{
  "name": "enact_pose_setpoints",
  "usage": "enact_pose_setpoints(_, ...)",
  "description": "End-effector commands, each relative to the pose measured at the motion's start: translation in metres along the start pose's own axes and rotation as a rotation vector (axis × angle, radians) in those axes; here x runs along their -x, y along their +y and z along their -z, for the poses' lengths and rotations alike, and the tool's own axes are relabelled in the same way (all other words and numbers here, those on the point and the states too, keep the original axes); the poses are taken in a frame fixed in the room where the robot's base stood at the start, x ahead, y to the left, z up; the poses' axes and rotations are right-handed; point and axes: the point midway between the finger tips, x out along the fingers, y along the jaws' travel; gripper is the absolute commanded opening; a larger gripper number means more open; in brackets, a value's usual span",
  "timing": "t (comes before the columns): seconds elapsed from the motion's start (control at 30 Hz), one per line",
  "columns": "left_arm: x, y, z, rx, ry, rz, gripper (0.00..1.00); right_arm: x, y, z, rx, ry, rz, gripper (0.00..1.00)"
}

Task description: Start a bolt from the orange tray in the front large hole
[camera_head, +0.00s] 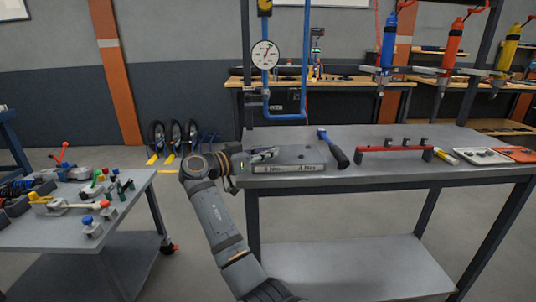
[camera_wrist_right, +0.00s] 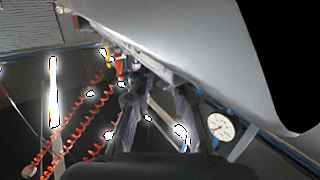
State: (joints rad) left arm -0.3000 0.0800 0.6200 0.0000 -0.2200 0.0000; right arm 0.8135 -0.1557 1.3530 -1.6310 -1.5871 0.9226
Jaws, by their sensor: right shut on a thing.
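My right gripper (camera_head: 268,154) is over the left end of the grey workbench (camera_head: 400,172), with its fingers pointing right. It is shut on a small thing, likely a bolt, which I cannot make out. In the right wrist view the two fingers (camera_wrist_right: 152,92) show dark and close together. A labelled bar (camera_head: 300,168) lies along the bench's front edge. A small dark spot (camera_head: 302,157) behind it may be a hole; I cannot tell its size. The orange tray (camera_head: 515,154) is at the far right of the bench. The left gripper is out of view.
A red bar on dark feet (camera_head: 394,150) stands mid-bench. A pale tray (camera_head: 482,157) sits beside the orange one. A pressure gauge on blue pipe (camera_head: 265,54) rises behind. A cluttered table (camera_head: 120,214) stands left.

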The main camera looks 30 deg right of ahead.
Motion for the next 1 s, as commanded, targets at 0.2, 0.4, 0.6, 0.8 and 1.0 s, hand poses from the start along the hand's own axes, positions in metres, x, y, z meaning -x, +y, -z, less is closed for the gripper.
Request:
enact_pose_setpoints(0.2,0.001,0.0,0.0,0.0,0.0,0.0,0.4,-0.002,-0.001,0.014,-0.064,0.018,-0.002,0.0)
enact_pose_setpoints(0.4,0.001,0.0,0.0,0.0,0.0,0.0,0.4,-0.002,0.0,0.015,-0.066,0.017,-0.002,0.4)
enact_pose_setpoints(0.6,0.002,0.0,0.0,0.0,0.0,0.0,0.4,-0.002,0.0,0.015,-0.067,0.016,-0.002,0.44)
enact_pose_setpoints(0.8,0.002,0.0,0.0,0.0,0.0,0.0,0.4,-0.001,0.002,0.025,-0.069,0.015,-0.003,0.44)
enact_pose_setpoints(1.0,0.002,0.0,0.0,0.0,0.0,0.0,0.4,0.003,0.013,0.065,-0.055,0.009,-0.013,0.44)
